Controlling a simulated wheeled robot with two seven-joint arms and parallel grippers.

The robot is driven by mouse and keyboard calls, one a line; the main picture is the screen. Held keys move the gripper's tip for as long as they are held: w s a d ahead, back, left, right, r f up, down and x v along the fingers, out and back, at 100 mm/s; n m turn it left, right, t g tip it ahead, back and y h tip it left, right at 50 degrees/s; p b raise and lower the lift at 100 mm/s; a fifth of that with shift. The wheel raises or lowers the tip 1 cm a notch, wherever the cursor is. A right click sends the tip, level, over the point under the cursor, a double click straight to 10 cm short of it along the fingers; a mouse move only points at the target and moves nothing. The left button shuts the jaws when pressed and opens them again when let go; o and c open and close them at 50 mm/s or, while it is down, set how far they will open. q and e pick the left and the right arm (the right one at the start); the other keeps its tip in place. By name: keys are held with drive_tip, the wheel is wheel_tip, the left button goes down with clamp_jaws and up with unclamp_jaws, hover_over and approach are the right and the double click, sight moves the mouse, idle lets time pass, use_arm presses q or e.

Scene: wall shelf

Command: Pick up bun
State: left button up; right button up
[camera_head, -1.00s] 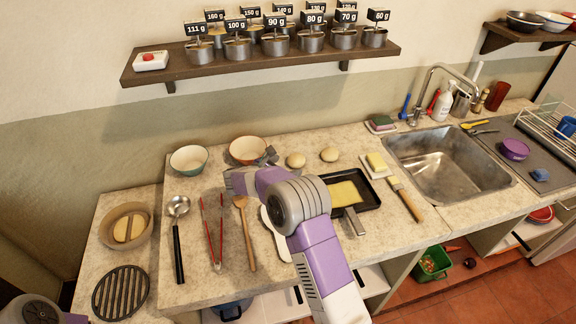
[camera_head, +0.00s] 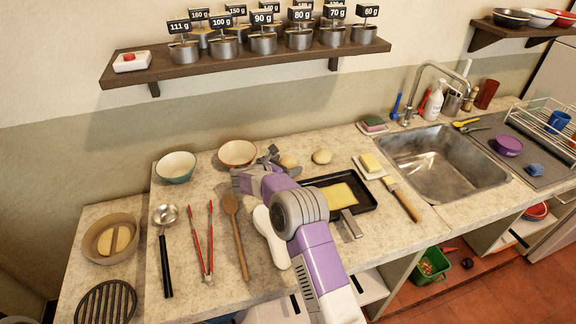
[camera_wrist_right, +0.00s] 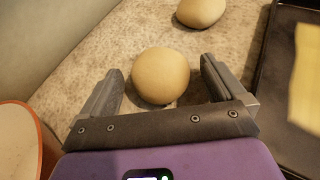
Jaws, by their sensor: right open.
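Two round pale buns lie on the counter behind the black pan. The nearer-left bun (camera_head: 288,161) is close to my right gripper (camera_head: 270,156), and the other bun (camera_head: 322,156) lies to its right. In the right wrist view the first bun (camera_wrist_right: 160,76) sits between the two fingers of my right gripper (camera_wrist_right: 160,88), with a gap on each side. The second bun (camera_wrist_right: 201,12) lies farther off at the top. My right gripper is open and holds nothing. My left gripper is not in view.
An orange-rimmed bowl (camera_head: 238,154) stands just left of my right gripper, with a green bowl (camera_head: 176,167) beyond. A black pan (camera_head: 363,195) with a yellow slab lies to the right. A wall shelf (camera_head: 240,64) with labelled pots hangs above.

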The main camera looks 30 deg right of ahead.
drive_tip(key=c, duration=1.1)
